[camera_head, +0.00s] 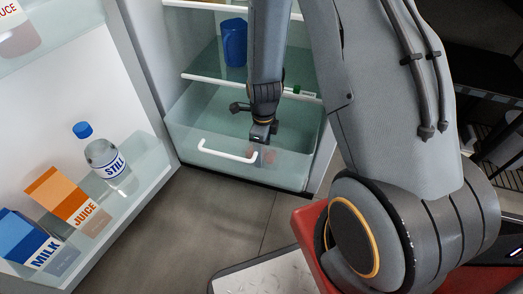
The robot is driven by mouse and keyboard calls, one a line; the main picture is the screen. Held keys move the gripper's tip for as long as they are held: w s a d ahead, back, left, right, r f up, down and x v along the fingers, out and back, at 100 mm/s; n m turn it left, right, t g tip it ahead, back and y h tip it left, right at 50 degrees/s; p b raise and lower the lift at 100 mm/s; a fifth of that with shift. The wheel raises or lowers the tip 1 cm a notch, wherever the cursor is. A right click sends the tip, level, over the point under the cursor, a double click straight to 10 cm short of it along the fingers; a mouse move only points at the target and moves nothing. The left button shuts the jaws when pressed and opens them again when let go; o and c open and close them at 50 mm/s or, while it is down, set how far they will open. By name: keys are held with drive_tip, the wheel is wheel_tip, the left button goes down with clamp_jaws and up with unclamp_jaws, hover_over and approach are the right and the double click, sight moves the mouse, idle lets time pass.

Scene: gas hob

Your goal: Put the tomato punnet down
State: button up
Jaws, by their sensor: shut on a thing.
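My gripper (262,138) points down at the clear bottom drawer (195,130) of the open fridge. A small, faint reddish thing, seemingly the tomato punnet (268,156), shows just below the fingertips, near the drawer's front. My gripper is shut on it, though the fingers and most of the punnet are hard to make out. I cannot tell whether the punnet touches the drawer floor.
A white handle (228,153) sits on the drawer front. A blue container (234,42) stands on the shelf above. The open door at left holds a milk carton (28,240), a juice carton (68,198) and a water bottle (104,158). Grey floor (190,220) is clear.

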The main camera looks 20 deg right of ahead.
drive_tip(key=o, duration=1.2)
drive_tip(key=shift+f, duration=0.1)
wheel_tip(320, 180, up, 12)
drive_tip(key=p, duration=0.6)
drive_tip(key=shift+r, duration=0.2)
